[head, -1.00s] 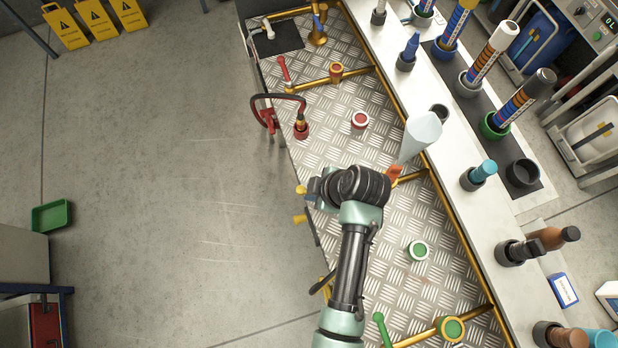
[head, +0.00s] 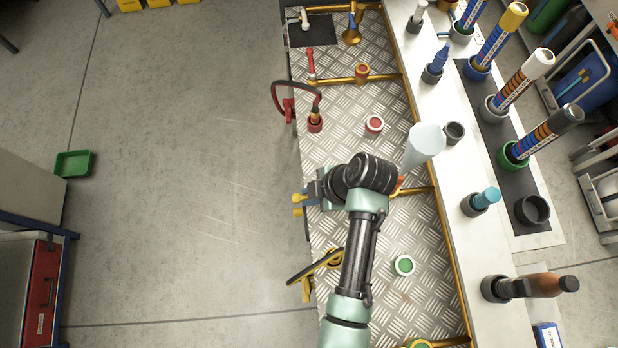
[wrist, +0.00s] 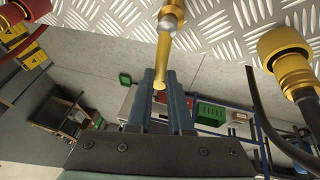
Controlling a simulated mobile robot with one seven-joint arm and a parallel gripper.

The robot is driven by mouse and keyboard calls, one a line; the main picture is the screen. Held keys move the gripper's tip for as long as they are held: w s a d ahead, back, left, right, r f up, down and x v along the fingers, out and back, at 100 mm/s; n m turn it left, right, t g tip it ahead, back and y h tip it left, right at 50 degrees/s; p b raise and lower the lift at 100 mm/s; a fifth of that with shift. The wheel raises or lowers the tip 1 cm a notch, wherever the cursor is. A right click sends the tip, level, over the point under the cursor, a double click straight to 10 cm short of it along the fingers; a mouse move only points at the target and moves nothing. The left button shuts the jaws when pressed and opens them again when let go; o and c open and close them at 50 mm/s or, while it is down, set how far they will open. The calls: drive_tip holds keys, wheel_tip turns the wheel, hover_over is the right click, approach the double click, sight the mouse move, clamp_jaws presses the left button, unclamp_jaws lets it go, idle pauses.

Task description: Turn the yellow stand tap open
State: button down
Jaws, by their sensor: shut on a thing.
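The yellow stand tap (wrist: 170,20) shows at the top middle of the wrist view, with its yellow lever (wrist: 162,62) reaching down between my fingers. My gripper (wrist: 165,85) is shut on this lever, one dark finger on each side of it. In the head view, yellow tap parts (head: 298,198) stick out at the left edge of the metal bench, beside my gripper (head: 312,190). My wrist hides most of the tap there, so its turn angle is hard to tell.
The tread-plate bench (head: 345,145) carries a red tap with a curved hose (head: 290,108), a red-topped cup (head: 374,124) and a green-topped cup (head: 404,265). A yellow fitting with a black hose (head: 318,266) lies nearer me. Open floor (head: 190,200) lies left.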

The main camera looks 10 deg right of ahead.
idle(0.5)
drive_tip(key=c, duration=0.8)
unclamp_jaws()
drive_tip(key=shift+c, duration=0.2)
drive_tip(key=v, duration=1.3)
drive_tip(key=shift+p, duration=0.45)
